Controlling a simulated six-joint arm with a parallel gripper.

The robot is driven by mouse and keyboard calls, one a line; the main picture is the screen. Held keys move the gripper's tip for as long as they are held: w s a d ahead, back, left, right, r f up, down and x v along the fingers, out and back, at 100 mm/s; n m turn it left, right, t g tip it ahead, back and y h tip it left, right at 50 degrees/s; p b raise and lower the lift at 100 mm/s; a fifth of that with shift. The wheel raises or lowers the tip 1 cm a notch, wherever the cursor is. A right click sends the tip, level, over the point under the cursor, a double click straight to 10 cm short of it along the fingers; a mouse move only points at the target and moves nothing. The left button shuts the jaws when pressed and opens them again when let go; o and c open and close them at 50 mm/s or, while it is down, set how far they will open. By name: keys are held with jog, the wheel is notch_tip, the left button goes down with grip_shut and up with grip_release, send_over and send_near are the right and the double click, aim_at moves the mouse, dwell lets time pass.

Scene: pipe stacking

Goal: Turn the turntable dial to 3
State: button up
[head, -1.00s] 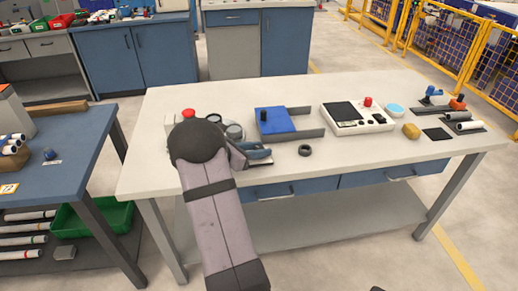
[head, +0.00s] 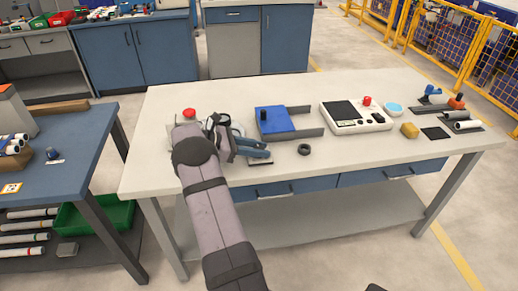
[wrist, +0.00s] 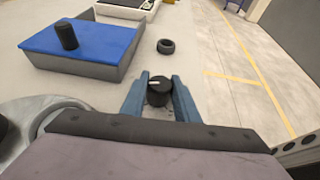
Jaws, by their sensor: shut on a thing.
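The dial (wrist: 159,92) is a small black knob with a white pointer mark on its top, seen in the wrist view. The mark points to the left in that view. My gripper (wrist: 159,91) has its two blue fingers shut on the dial, one on each side. In the head view my gripper (head: 258,151) is low at the table's front edge, and the dial is hidden there. A round grey rim (wrist: 40,106), perhaps the turntable, shows at the lower left of the wrist view. No number scale is readable.
A blue-topped tray (head: 272,120) with a black knob stands right of my gripper. A black ring (head: 304,149) lies near the front edge. A white panel (head: 345,125) with a red button is further right. Another red button (head: 189,113) is behind my arm.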

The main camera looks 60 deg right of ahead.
dwell(0.4)
jog(key=o, duration=1.1)
jog(key=shift+c, duration=0.2)
jog(key=shift+w+a, duration=0.1)
jog(key=shift+b+v, duration=0.5)
jog(key=shift+v, duration=3.05)
jog(key=shift+r, duration=0.1)
